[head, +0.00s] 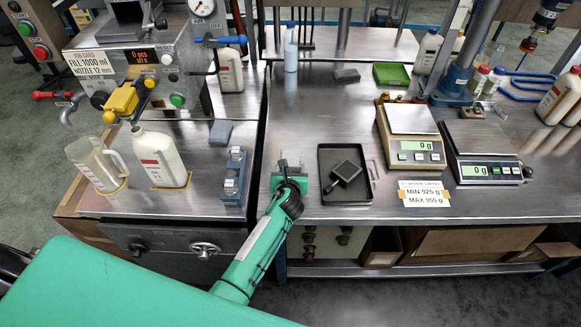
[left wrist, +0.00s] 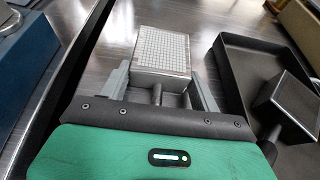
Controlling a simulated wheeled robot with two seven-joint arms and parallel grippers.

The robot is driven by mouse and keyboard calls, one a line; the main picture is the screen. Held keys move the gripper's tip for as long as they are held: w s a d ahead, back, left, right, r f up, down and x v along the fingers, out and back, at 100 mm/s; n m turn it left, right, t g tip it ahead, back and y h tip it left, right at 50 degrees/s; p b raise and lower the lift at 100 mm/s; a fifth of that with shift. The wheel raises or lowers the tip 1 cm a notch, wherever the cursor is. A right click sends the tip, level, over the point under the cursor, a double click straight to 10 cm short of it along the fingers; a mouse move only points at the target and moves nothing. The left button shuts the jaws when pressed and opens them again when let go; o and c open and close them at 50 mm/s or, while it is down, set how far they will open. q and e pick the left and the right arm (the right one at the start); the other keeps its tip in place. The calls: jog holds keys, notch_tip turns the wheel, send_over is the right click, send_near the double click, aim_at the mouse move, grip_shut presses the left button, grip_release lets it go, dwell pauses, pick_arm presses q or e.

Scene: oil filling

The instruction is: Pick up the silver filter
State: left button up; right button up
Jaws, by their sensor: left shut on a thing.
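The silver filter (left wrist: 163,50) shows in the left wrist view as a square block with a pale mesh face and a dark handle. My left gripper (head: 290,172) is shut on it, with one grey finger on each side. In the head view they are beside the left edge of the black tray (head: 322,194), and my gripper mostly hides the filter. I cannot tell whether the filter touches the table. My right gripper is not in view.
A black square tool (head: 346,171) with a handle lies in the black tray. A blue metal fixture (head: 235,175) stands to the left across a table gap. Two scales (head: 411,136) (head: 480,153) stand to the right. Bare metal tabletop (head: 310,110) lies behind the tray.

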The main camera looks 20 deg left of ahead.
pick_arm(q)
notch_tip(320, 180, up, 20)
dwell(0.4)
dwell(0.3)
